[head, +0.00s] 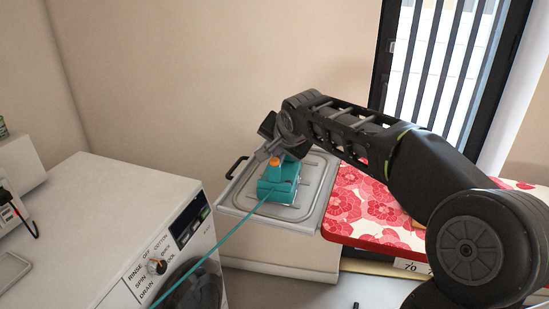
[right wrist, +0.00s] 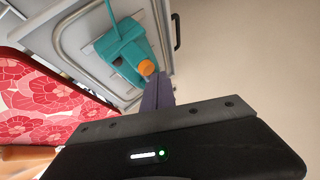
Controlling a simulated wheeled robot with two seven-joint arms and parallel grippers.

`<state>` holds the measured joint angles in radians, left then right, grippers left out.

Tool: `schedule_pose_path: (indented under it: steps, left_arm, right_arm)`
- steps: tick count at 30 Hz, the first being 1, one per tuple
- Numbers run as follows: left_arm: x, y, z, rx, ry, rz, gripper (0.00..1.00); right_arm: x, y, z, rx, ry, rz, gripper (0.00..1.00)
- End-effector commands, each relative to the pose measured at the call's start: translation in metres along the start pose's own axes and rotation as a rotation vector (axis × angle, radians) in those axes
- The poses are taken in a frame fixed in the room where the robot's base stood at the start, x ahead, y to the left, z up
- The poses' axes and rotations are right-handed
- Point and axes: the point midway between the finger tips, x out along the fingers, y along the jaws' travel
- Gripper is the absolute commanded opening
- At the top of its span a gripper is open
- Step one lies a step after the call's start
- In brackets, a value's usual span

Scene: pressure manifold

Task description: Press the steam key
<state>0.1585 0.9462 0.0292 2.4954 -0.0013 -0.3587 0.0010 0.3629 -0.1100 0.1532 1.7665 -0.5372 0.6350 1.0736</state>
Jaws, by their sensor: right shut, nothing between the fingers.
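A teal device (head: 278,184) with an orange key (head: 275,161) on it sits on a grey tray-like panel (head: 230,202). A teal hose runs from it toward the lower left. In the right wrist view the teal device (right wrist: 125,45) and the orange key (right wrist: 146,67) also show. My right gripper (head: 266,152) is shut and empty, with its fingertips very close to the orange key. The fingertips (right wrist: 158,82) show just beside the key in the right wrist view; I cannot tell whether they touch it. My left gripper is not in view.
A red floral ironing-board-like surface (head: 365,215) lies right of the tray, under my right arm. A black handle (head: 236,167) sticks out at the tray's left side.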

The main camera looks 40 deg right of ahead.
Motion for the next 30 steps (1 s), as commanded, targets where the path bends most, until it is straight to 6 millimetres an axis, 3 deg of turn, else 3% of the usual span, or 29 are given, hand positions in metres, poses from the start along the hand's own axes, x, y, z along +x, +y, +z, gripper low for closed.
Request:
schedule_pose_path:
  steps: [14,30]
  left_arm:
    - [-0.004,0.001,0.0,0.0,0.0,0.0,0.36]
    - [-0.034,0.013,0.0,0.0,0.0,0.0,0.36]
  right_arm:
    - [-0.005,-0.004,-0.004,0.0,0.0,-0.001,0.0]
    - [-0.042,-0.031,-0.031,0.0,0.0,-0.001,0.0]
